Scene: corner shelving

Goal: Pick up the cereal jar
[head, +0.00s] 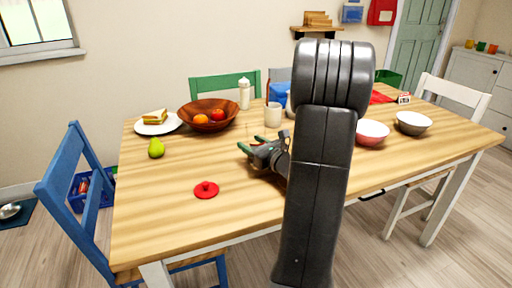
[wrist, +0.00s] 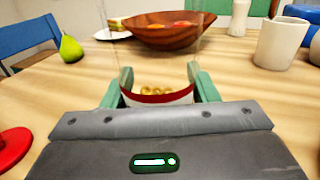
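The cereal jar (wrist: 157,97) is clear, with a red band and some yellowish cereal low inside; its faint walls rise past the top of the wrist view. My gripper (wrist: 160,75) has its two green fingers at the left and right sides of the jar. Whether both fingers press on it is unclear. In the head view my gripper (head: 263,143) is low over the middle of the table, partly behind my dark arm, and the clear jar hardly shows there. A red lid with a knob (head: 206,190) lies apart on the table, nearer the front edge.
Behind the gripper stand a wooden fruit bowl (head: 208,115), a cream mug (head: 273,115) and a white bottle (head: 244,93). A pear (head: 156,148) and a sandwich plate (head: 158,124) are left. Pink (head: 371,132) and grey (head: 412,122) bowls are right. The front-left tabletop is mostly clear.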

